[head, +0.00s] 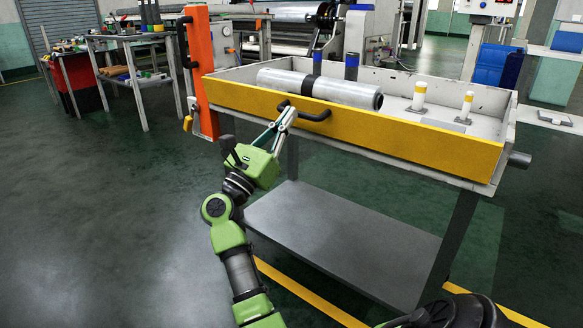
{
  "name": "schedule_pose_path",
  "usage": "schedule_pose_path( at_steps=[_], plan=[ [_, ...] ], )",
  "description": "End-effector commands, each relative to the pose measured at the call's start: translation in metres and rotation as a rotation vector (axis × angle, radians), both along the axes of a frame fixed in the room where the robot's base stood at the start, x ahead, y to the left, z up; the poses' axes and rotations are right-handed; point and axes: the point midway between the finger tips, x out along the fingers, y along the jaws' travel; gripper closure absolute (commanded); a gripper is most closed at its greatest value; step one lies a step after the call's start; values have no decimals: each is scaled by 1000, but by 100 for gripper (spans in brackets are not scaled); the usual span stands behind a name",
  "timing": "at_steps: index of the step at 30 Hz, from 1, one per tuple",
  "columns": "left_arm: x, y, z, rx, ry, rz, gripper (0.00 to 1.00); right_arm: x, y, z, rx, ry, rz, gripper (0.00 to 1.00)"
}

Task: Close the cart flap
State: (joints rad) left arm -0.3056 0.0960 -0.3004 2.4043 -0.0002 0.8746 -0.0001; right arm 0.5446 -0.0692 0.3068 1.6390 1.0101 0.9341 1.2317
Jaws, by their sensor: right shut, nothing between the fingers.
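The cart flap (400,137) is the long yellow front panel of the cart. It stands upright or nearly so along the cart's front edge; whether it is fully flush cannot be told. A black handle (313,116) sits on its outer face, left of the middle. My left gripper is out of view.
The cart tray holds a wrapped film roll (325,88) and small yellow-white posts (419,96). An orange upright (200,75) with a black handle stands at the flap's left end. A grey lower shelf (345,240) lies beneath. The floor to the left (110,220) is clear.

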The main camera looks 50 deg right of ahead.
Motion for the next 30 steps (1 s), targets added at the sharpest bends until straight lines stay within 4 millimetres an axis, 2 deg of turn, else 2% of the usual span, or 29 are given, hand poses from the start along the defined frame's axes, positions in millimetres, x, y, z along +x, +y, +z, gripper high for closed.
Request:
schedule_pose_path(
  at_steps=[9, 30],
  plan=[
    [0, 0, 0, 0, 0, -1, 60, 0, -7, 6, 5, 2, -1, 100],
    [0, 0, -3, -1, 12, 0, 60, 1, -7, 6, 5, 3, 0, 100]
  ],
)
